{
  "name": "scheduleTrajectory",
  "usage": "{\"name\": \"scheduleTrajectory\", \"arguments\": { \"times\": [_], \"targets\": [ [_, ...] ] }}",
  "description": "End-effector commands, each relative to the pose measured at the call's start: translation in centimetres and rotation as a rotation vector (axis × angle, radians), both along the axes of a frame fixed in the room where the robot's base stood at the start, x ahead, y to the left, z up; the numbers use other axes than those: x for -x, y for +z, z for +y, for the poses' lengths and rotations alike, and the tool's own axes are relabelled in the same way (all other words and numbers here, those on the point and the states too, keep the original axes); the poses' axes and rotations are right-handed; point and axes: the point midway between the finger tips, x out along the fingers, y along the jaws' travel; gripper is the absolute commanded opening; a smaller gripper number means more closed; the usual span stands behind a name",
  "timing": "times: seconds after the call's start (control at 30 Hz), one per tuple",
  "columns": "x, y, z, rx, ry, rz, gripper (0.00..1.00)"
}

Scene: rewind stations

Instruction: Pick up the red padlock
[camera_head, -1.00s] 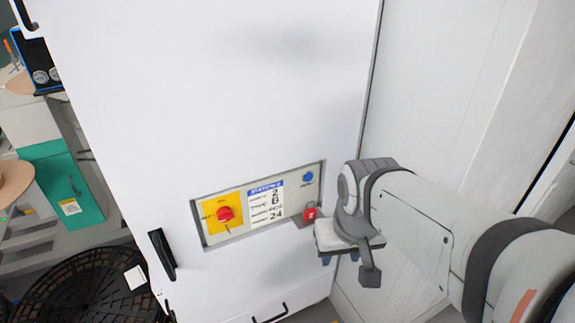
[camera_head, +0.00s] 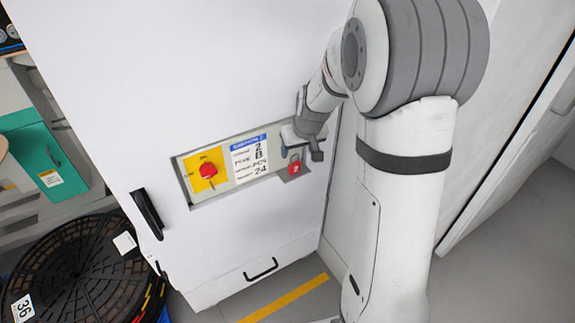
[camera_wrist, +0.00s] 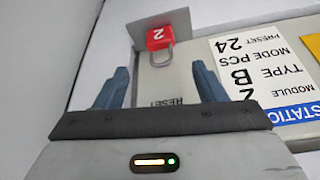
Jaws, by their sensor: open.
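The red padlock (camera_head: 294,168) sits at the right end of the grey control panel on the white cabinet, by a small grey bracket. My gripper (camera_head: 300,153) is close to the panel, just above the padlock in the head view. In the wrist view its two blue fingers (camera_wrist: 160,80) are spread apart and empty. The padlock lies beyond the fingertips, roughly between them, and does not touch them.
The panel carries a red rotary knob (camera_head: 208,170) on a yellow plate and a white label (camera_head: 249,160). A black door handle (camera_head: 147,213) sticks out at the left. A black round grid (camera_head: 75,275) stands at lower left. Grey floor with a yellow stripe (camera_head: 285,299) lies below.

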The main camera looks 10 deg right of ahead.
Motion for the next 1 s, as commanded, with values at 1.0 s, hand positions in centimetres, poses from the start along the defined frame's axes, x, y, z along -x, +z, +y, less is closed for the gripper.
{"name": "scheduleTrajectory", "arguments": {
  "times": [1.0],
  "targets": [
    [-2.1, -6.7, 0.3, 0.0, -0.002, 0.001, 0.48]
  ]
}}
